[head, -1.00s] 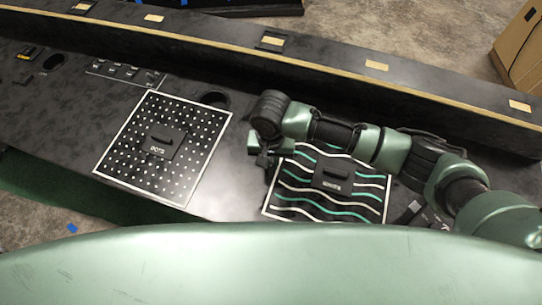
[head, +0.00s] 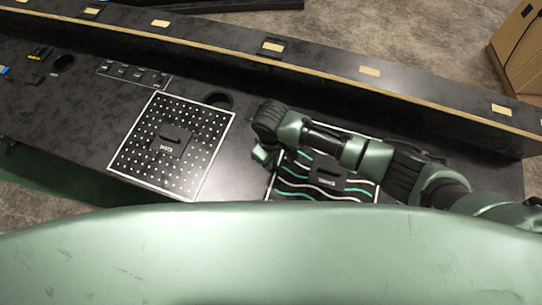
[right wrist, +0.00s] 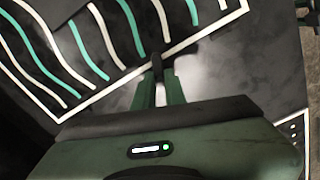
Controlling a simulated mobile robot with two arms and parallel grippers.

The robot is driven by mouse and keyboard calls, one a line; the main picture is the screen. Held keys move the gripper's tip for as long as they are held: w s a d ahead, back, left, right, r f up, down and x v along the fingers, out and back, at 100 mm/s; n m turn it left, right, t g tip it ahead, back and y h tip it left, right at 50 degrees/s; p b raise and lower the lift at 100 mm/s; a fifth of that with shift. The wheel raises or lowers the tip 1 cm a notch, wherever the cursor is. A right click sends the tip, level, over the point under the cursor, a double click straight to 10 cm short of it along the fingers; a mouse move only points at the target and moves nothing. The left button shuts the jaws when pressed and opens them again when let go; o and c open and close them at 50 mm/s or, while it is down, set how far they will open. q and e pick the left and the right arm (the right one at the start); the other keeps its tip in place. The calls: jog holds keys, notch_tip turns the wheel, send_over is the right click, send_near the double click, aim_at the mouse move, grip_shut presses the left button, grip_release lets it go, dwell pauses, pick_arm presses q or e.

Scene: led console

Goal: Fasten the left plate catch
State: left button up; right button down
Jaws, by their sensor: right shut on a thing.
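A black plate with green and white wavy stripes and a white border (head: 322,195) lies on the console, partly hidden under my right arm. My right gripper (head: 266,162) is at this plate's left edge. In the right wrist view, my right gripper (right wrist: 158,78) is shut on a small dark upright piece, the left plate catch (right wrist: 157,62), just by the white border. The catch is mostly hidden by the fingers, so its exact position cannot be told. The striped plate also fills the upper left there (right wrist: 85,45). My left gripper is not in view.
A dotted plate (head: 150,172) with a raised dark block lies to the left. A long raised ledge (head: 330,80) runs along the back. Bare console lies between the plates.

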jog(key=shift+n+p, duration=0.55)
jog(key=shift+n, duration=1.65)
jog(key=c, duration=1.5)
grip_release()
jog(key=shift+o, duration=0.2)
jog(key=shift+r+b, duration=0.4)
jog(key=shift+r, duration=3.55)
